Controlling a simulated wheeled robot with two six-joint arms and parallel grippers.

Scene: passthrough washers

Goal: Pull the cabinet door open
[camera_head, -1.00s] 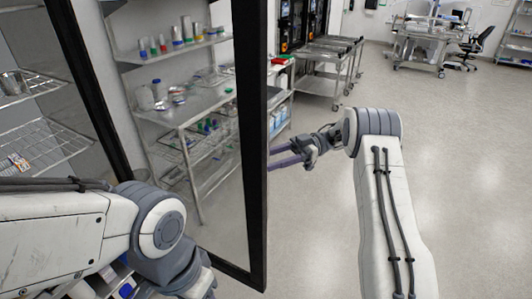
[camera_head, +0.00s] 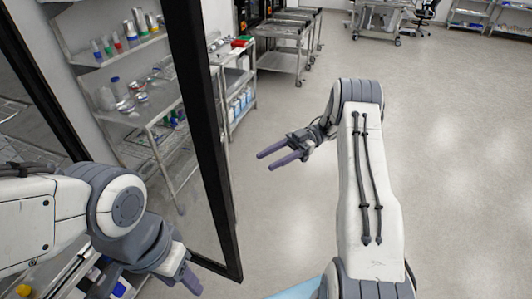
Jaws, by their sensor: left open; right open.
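The cabinet door (camera_head: 202,120) is a glass panel in a black frame, standing swung out from the cabinet at the left. A shelf rack shows through its glass. My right gripper (camera_head: 265,161) is open and empty, to the right of the door's free edge with a gap of floor showing between them. Its two purple fingers point left toward the door. My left gripper (camera_head: 191,281) is low in the picture on the left side, in front of the lower part of the door. One purple finger shows; the rest of the jaw is hidden or hard to make out.
Cabinet contents with blue and white items (camera_head: 112,285) show at lower left, partly behind my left arm. Metal carts (camera_head: 283,58) and a rack with a red item (camera_head: 238,43) stand beyond the door. The floor (camera_head: 450,150) at right is clear.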

